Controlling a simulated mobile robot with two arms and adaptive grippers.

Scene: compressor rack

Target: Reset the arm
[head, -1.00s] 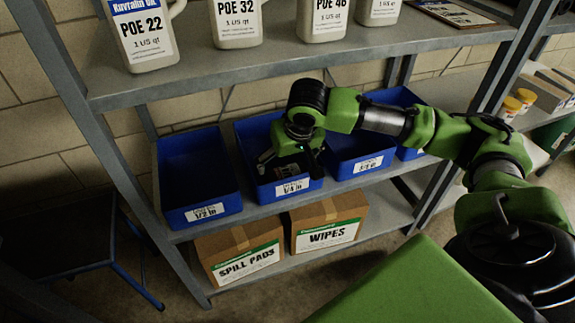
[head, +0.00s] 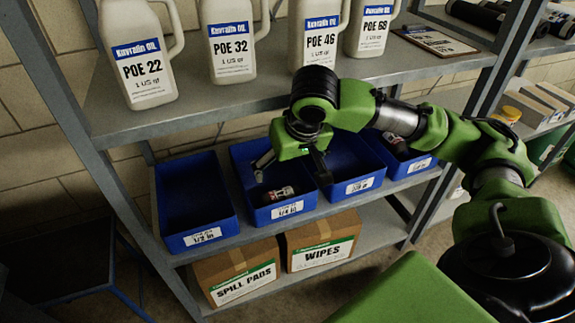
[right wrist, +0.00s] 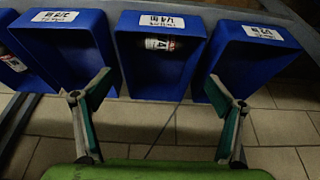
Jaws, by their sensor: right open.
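My right gripper (head: 292,165) is open and empty above the blue 1/4 in bin (head: 287,211) on the middle shelf. Its two spread fingers also show in the right wrist view (right wrist: 160,85). A small white, dark and red labelled part (head: 280,193) lies in that bin, below and apart from the fingers. It also shows in the right wrist view (right wrist: 160,44). My right arm reaches in from the right, bent in front of the shelf. My left gripper is not in view.
An empty 1/2 in bin (head: 202,236) stands at left, another bin (head: 362,185) at right. Oil jugs (head: 140,55) line the shelf above, close to my arm. Cartons marked SPILL PADS (head: 238,275) and WIPES (head: 318,250) sit below. A blue-framed step (head: 75,262) stands at lower left.

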